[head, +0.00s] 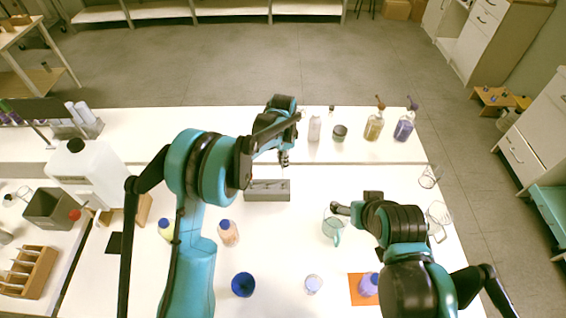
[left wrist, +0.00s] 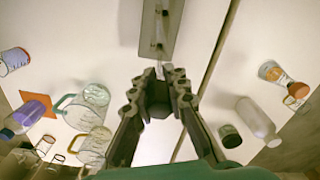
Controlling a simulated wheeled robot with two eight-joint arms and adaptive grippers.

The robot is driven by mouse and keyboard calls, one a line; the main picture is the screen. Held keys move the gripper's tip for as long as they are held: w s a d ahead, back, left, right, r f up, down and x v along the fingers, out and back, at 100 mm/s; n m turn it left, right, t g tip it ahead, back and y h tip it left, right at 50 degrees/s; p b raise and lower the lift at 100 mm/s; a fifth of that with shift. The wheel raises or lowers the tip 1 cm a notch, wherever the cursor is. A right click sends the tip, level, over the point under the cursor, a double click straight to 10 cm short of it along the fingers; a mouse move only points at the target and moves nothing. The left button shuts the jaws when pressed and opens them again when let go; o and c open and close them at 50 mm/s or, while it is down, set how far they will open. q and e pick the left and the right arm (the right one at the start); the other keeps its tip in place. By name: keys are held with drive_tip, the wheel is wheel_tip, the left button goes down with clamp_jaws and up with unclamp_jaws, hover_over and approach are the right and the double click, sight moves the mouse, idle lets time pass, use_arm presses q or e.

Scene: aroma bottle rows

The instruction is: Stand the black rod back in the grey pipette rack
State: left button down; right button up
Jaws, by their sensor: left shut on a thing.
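The grey pipette rack (head: 267,195) stands near the middle of the white table, long side across the head view. In the left wrist view the rack (left wrist: 170,28) is at the top, just beyond my fingertips. My left gripper (head: 284,160) is just behind the rack, pointing down. In the left wrist view its fingers (left wrist: 158,75) are close together, with a dark piece between them that I take for the black rod (left wrist: 158,108); most of it is hidden. My right gripper (head: 336,208) is low at the right, by a teal mug (head: 331,230); its jaws are unclear.
Behind stand a white bottle (head: 314,129), a dark jar (head: 340,133) and two pump bottles (head: 374,126). In front are a blue cup (head: 243,285), a blue-capped bottle (head: 228,234) and an orange mat (head: 358,296). Glass beakers (head: 438,214) line the right edge.

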sight(283, 177)
idle(0.3)
use_arm(q)
drive_tip(key=shift+f+b, duration=1.7)
drive_tip(key=shift+f, duration=0.2)
drive_tip(key=shift+f+b, duration=0.3)
drive_tip(key=shift+f, duration=0.15)
drive_tip(key=shift+f+b, duration=1.1)
drive_tip(key=shift+f, duration=0.3)
drive_tip(key=shift+f, duration=0.2)
drive_tip(key=shift+f+b, duration=0.85)
